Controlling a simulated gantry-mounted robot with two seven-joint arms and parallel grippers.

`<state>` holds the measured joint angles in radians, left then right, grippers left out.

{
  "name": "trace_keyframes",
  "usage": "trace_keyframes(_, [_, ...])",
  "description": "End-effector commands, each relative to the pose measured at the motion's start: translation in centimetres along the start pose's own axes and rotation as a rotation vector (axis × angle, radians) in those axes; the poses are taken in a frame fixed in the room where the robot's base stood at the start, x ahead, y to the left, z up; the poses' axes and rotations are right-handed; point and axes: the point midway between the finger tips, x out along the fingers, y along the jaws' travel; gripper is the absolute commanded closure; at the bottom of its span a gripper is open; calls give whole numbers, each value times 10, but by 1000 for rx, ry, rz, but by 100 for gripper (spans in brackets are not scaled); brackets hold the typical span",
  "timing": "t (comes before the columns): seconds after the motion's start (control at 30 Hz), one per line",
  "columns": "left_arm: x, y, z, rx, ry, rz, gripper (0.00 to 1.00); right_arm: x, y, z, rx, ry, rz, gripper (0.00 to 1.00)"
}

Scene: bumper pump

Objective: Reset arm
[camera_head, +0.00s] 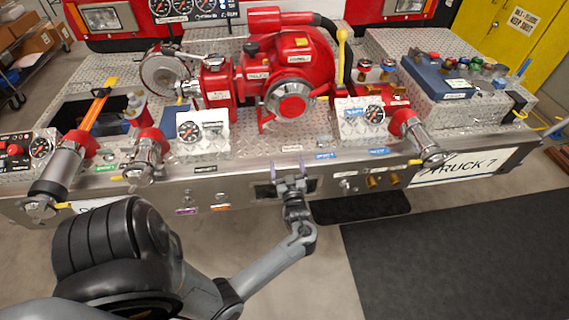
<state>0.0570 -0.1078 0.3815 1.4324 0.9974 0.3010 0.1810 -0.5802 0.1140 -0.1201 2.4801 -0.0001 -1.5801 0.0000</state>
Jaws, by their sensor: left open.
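My left arm reaches in from the lower left. My left gripper (289,182) is in front of the middle of the bumper's front face (240,190). Its two fingers are apart and point at the bumper, with nothing visible between them. A dark rectangular recess lies behind the gripper and is partly hidden by it. I cannot tell whether the fingertips touch the bumper. The red pump (300,65) stands on the diamond-plate deck above and behind the gripper. My right gripper is not in view.
Capped outlets stick out at the left (62,165) and right (420,138) of the bumper. Gauge panels (362,118) flank the pump. A blue box (442,75) sits on the right deck. A black mat (470,260) covers the right floor. Yellow cabinets stand behind at right.

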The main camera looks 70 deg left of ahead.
Motion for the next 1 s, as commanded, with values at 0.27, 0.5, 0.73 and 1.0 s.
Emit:
trace_keyframes(0.27, [0,0,0,0,0,0,6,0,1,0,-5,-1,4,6])
trace_keyframes(0.5, [-2,-10,7,23,-4,2,6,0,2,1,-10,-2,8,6])
trace_keyframes(0.73, [-13,-47,14,119,22,84,6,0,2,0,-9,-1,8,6])
trace_keyframes(1.0, [-85,10,9,102,-283,509,6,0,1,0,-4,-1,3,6])
